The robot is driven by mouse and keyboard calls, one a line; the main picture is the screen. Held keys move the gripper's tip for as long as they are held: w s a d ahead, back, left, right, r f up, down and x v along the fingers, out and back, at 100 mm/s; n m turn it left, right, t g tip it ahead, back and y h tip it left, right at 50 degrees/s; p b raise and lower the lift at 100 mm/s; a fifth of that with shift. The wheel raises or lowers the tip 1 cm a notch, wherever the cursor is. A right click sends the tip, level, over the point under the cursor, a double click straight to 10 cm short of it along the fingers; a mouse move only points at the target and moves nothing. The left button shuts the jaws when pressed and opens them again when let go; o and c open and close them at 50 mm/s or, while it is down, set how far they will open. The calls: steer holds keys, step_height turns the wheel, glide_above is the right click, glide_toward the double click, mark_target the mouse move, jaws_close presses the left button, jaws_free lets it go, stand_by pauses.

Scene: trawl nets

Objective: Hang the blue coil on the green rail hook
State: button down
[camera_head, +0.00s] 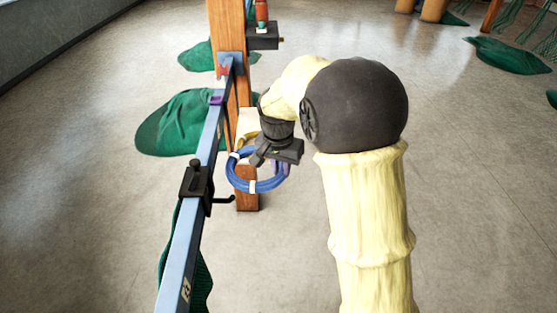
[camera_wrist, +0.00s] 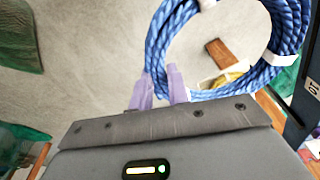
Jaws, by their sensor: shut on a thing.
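The blue coil (camera_head: 237,180) is a rope ring with white bands. It hangs from my gripper (camera_head: 277,160), just right of the rail. In the wrist view the coil (camera_wrist: 157,45) runs between the two purple fingertips of my gripper (camera_wrist: 160,86), which are shut on it. The blue-grey rail (camera_head: 183,245) slants up the left of the head view. A black bracket (camera_head: 196,184) on it carries a dark hook (camera_head: 223,199) pointing right, below and left of the coil. Farther up, the rail bears a purple piece (camera_head: 216,99) and a red piece (camera_head: 222,70). I cannot make out a green hook.
A wooden post (camera_head: 229,25) stands behind the rail, with a dark box (camera_head: 263,42) on its side. Green nets (camera_head: 178,125) lie on the floor beyond the rail. Another green net (camera_head: 508,55) lies at the far right. The floor between is mostly clear.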

steer(key=w+d+f+n, duration=0.1)
steer(key=w+d+f, duration=0.1)
steer(key=f, duration=0.5)
steer(key=w+d+f, duration=0.1)
steer(key=d+f, duration=0.1)
steer(key=f, duration=0.6)
steer(key=s+d+f+n, duration=0.1)
steer(key=s+d+f, duration=0.1)
steer(key=f, duration=0.7)
steer(key=s+d+f+n, duration=0.1)
steer(key=s+f, duration=0.4)
steer(key=f, duration=0.5)
steer(key=s+d+f+n, duration=0.2)
steer(key=s+d+f, duration=0.1)
steer(key=f, duration=0.7)
steer(key=shift+s+d+f+y, duration=0.25)
steer(key=shift+s+y, duration=0.15)
steer(key=shift+s, duration=0.3)
steer(key=shift+a, duration=0.1)
